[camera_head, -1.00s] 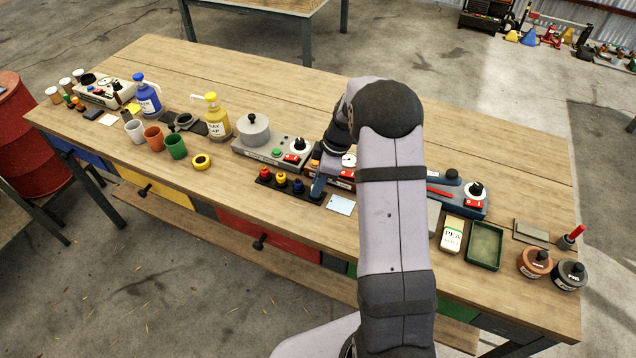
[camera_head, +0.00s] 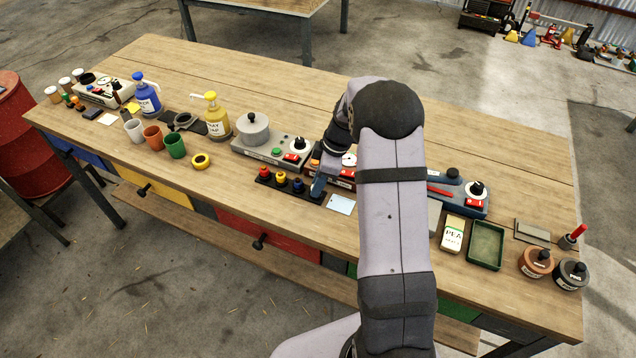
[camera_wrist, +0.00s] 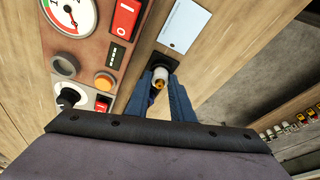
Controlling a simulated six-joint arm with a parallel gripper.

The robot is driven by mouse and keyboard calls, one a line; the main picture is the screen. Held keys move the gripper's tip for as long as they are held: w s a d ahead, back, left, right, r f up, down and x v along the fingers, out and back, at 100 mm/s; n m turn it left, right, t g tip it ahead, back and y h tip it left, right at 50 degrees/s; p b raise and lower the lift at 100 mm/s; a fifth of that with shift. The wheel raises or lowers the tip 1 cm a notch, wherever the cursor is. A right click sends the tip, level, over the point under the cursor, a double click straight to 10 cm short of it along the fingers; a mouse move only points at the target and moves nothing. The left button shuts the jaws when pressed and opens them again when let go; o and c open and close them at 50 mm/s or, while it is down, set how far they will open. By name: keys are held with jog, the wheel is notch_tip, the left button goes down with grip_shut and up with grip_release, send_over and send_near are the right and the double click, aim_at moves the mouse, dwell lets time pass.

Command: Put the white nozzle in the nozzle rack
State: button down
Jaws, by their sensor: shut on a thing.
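In the wrist view my gripper (camera_wrist: 163,92) is shut on the white nozzle (camera_wrist: 161,74), which has a brass-coloured part facing the camera. The dark end of the rack (camera_wrist: 166,58) shows just beyond the nozzle. Whether the nozzle is seated in the rack cannot be told. In the head view the white nozzle is hidden by my gripper.
A light blue card (camera_head: 341,204) lies right of the rack. A control panel with a gauge (camera_wrist: 75,60) stands close behind my gripper. A yellow ring (camera_head: 201,161) and a green cup (camera_head: 175,146) are to the left. Bare wood lies in front of the rack.

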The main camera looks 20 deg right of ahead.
dwell(0.4)
jog(key=c, duration=0.9)
grip_release()
jog(key=shift+r, duration=0.1)
jog(key=shift+r+p, duration=2.35)
jog(key=shift+r, duration=1.6)
